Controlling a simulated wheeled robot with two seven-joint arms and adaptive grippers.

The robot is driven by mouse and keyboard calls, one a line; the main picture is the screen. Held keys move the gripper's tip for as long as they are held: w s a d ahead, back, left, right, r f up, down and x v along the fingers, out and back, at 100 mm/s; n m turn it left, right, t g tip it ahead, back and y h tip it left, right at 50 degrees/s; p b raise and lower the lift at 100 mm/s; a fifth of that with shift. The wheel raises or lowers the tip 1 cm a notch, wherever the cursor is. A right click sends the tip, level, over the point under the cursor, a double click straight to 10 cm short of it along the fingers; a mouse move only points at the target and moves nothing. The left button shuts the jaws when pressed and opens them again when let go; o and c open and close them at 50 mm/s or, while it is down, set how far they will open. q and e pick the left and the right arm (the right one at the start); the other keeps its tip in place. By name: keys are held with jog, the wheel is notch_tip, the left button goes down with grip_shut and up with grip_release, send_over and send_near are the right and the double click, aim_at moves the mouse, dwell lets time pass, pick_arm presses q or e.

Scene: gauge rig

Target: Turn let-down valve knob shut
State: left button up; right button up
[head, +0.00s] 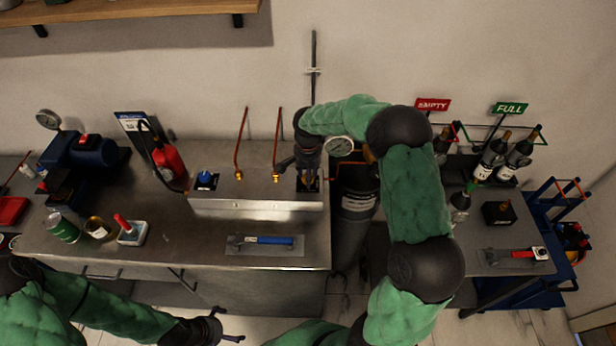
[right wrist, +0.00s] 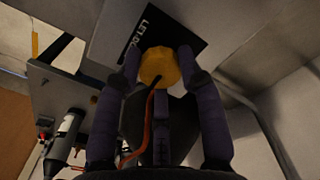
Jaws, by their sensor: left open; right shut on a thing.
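The let-down valve knob is a yellow, faceted knob (right wrist: 158,66) in the right wrist view. It sits in front of a black label plate (right wrist: 152,32) with partly hidden white lettering. My right gripper (right wrist: 160,72) has one finger on each side of the knob and is shut on it. In the head view my right gripper (head: 308,178) points down at the right end of the raised metal panel (head: 258,206), and it hides most of the knob there. My left gripper (head: 222,328) is open and empty at the bottom, in front of the bench.
On the panel are a blue knob (head: 205,181) and two copper pipes with brass fittings. A red extinguisher-like cylinder (head: 169,162) stands left of it. A gauge (head: 340,146) and a dark cylinder (head: 356,215) are close to my right arm. A blue-handled tool (head: 270,240) lies on the bench front.

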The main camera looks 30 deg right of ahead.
jog(key=shift+s+a+f+m, duration=0.1)
jog(key=shift+s+a+m, duration=0.05)
jog(key=shift+m, duration=0.15)
dwell(0.4)
jog(key=o, duration=1.1)
jog(key=shift+o, duration=0.2)
jog(key=shift+r, duration=0.3)
notch_tip(320, 180, up, 12)
jog(key=shift+f, duration=0.25)
